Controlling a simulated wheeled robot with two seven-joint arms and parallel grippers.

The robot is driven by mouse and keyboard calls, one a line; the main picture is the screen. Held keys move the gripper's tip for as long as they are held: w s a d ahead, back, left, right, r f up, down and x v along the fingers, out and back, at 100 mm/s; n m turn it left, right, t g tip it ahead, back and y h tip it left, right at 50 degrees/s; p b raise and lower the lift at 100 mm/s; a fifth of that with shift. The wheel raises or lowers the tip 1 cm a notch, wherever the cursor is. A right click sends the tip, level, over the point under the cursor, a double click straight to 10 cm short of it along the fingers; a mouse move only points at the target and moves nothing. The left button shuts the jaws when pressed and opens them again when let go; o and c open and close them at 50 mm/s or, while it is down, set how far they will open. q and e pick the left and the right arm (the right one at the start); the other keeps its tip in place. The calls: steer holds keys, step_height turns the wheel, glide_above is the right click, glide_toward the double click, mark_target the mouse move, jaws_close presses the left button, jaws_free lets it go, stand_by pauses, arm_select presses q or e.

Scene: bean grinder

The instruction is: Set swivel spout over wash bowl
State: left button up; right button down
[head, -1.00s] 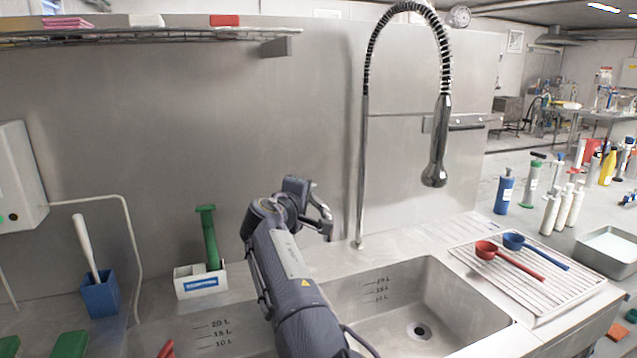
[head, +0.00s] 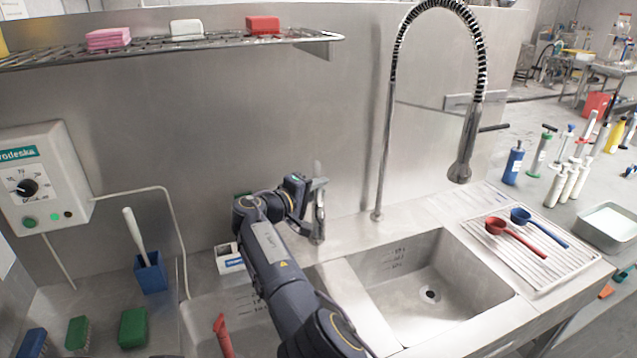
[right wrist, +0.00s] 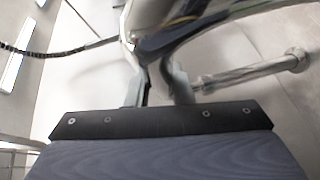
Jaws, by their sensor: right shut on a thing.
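My right gripper (head: 316,205) is above the back of the sink, near the divider between the two basins. It is shut on a shiny metal part that looks like the swivel spout (head: 318,234), mostly hidden by the gripper. In the right wrist view, curved chrome (right wrist: 150,20) lies at the fingers (right wrist: 160,88). Which basin the spout's outlet is over cannot be told. The left basin (head: 205,320) is partly hidden by my arm; the right basin (head: 430,260) is open and empty, with a drain. My left gripper is not in view.
A spring-hose tap (head: 384,150) stands right of the gripper, its spray head (head: 464,155) hanging near the right basin. A drainboard (head: 540,262) holds a red (head: 515,235) and a blue scoop (head: 540,225). A wire shelf (head: 170,45) and control box (head: 40,175) are on the wall.

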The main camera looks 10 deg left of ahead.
steer(key=shift+d, duration=0.15)
steer(key=c, duration=1.3)
jaws_free()
steer(key=shift+w, duration=0.1)
steer(key=shift+s+a, duration=0.25)
steer(key=shift+s, duration=0.05)
steer(key=shift+b+v, duration=1.35)
steer(key=shift+v, duration=2.2)
